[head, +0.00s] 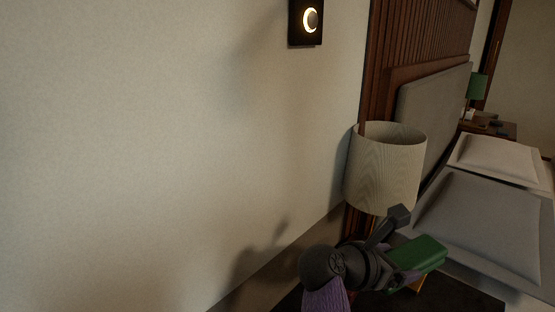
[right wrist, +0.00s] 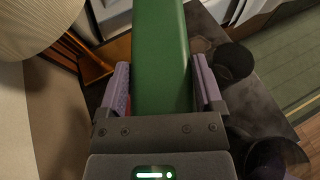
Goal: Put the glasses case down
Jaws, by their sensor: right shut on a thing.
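The green glasses case (head: 425,252) is in my right gripper (head: 402,262), at the lower right of the head view. In the right wrist view the glasses case (right wrist: 160,45) runs up from between the two purple-padded fingers of my right gripper (right wrist: 162,85), which is shut on it. The case is in the air above a dark surface (right wrist: 212,38); the height of the gap is hard to tell. My left gripper is in neither view.
A pale lampshade (head: 385,170) stands just behind my right gripper, beside the bed (head: 480,225). In the right wrist view, a dark round cup (right wrist: 234,62) and another dark round object (right wrist: 272,157) stand right of the case. The bare wall (head: 150,150) fills the left.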

